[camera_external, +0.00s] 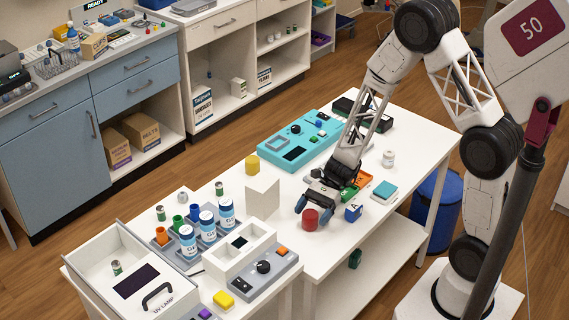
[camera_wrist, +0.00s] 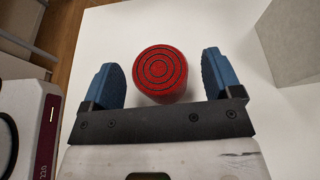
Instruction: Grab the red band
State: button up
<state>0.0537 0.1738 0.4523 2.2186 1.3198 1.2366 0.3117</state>
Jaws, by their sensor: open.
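A short red cylinder (camera_external: 310,220) stands upright on the white table near its front edge. It is the only red thing I see by my gripper (camera_external: 315,207), and I cannot make out a separate band. In the wrist view, the red cylinder (camera_wrist: 160,73) has a round top with dark concentric rings. My gripper (camera_wrist: 162,78) is open there, with one blue fingertip to the left of the cylinder and one to the right. Clear gaps show on both sides, so neither finger touches it.
A blue lettered cube (camera_external: 353,212) stands just right of the red cylinder. A white block (camera_external: 262,198) stands to its left, with a yellow cylinder (camera_external: 252,165) behind. A teal device (camera_external: 296,139) lies farther back. The table immediately left of the cylinder is clear.

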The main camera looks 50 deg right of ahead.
aim_at(311, 214)
jog(key=shift+a+f, duration=0.25)
jog(key=shift+a, duration=0.25)
jog(key=c, duration=1)
jog(key=shift+r, duration=0.25)
jog(key=shift+r, duration=0.75)
jog(key=shift+s+r, duration=0.2)
jog(key=shift+r, duration=0.65)
jog(key=s+d, duration=0.1)
jog(key=s, duration=0.4)
jog(key=s+d+r, duration=0.1)
jog(key=s+d, duration=0.1)
jog(key=s, duration=0.3)
jog(key=s+d, duration=0.1)
jog(key=s, duration=0.4)
jog(key=shift+s+d+r, duration=0.1)
jog(key=shift+d+r, duration=0.05)
